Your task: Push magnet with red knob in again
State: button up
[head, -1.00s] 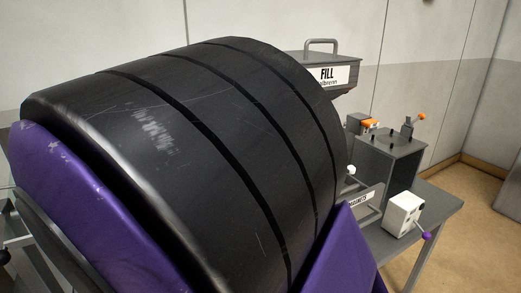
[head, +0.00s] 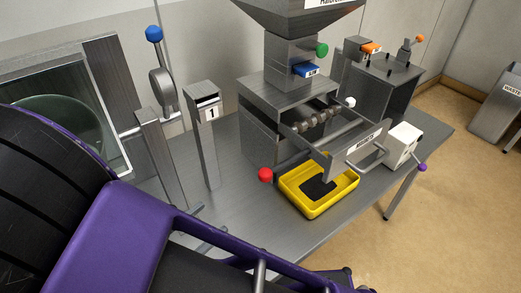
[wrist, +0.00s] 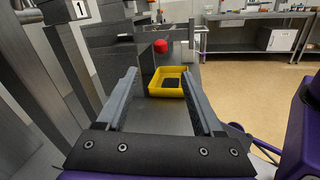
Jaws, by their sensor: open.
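The red knob (head: 265,175) sits at the left front of the grey machine, just left of the yellow tray (head: 337,200) in the head view. The magnet it belongs to cannot be clearly made out. In the wrist view the red knob (wrist: 161,46) is ahead of and beyond my gripper (wrist: 159,72), near the centre. My gripper is open and empty, its two fingers apart with nothing between them. The yellow tray (wrist: 168,93) shows between the fingers, farther off. My gripper's fingers do not show in the head view.
A post marked 1 (head: 203,135) and a lever with a blue ball (head: 154,34) stand left of the machine. Green (head: 321,49) and blue (head: 307,70) handles are above. A white box (head: 403,143) with a purple knob is at right.

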aim_at(265, 174)
jog(key=x, duration=1.7)
jog(key=shift+w+d+b, duration=0.1)
jog(key=shift+b, duration=0.2)
grip_shut()
dwell(0.6)
